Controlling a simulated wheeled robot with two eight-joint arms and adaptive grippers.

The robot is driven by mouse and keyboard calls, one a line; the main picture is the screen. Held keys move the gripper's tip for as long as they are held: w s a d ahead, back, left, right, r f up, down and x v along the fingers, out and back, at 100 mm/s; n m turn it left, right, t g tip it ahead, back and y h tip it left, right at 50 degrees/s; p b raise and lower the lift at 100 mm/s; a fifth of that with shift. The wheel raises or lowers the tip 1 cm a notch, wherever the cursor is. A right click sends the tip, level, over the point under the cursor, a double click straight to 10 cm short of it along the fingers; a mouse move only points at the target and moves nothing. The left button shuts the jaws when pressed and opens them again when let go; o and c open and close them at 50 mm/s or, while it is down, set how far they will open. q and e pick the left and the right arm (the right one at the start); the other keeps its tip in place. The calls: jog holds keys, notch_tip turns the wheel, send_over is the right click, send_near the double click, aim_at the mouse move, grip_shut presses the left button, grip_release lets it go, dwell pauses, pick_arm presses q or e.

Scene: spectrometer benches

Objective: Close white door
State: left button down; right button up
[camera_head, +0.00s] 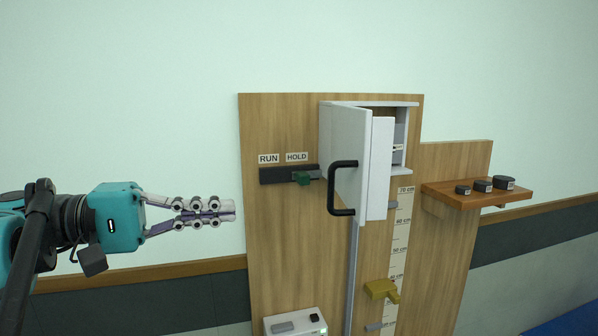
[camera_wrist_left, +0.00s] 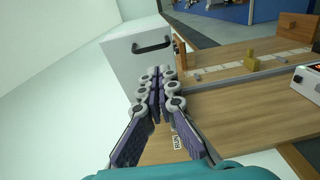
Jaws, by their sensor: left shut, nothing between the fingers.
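The white door (camera_head: 347,150) of a small white cabinet (camera_head: 400,150) stands open toward me in the head view, with a black bar handle (camera_head: 331,189) on its face. In the left wrist view the white door (camera_wrist_left: 125,58) and its black handle (camera_wrist_left: 153,46) are beyond the fingertips. My left gripper (camera_head: 233,210) is shut and empty, left of the door and apart from it, near the board's left edge. The left wrist view shows its fingers (camera_wrist_left: 157,72) together. My right gripper is not in view.
The wooden board (camera_head: 270,240) carries a RUN/HOLD slider with a green knob (camera_head: 302,178) between gripper and door. Below are a yellow block (camera_head: 381,289) on a scale and a white device (camera_head: 295,325). A shelf (camera_head: 470,195) with black weights is at right.

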pick_arm(q)
jog(key=r+p+x, duration=0.2)
jog(key=p+x, duration=0.1)
jog(key=x, duration=1)
jog(key=shift+w+d, duration=0.25)
jog(key=shift+w, duration=0.1)
jog(key=shift+d, duration=0.1)
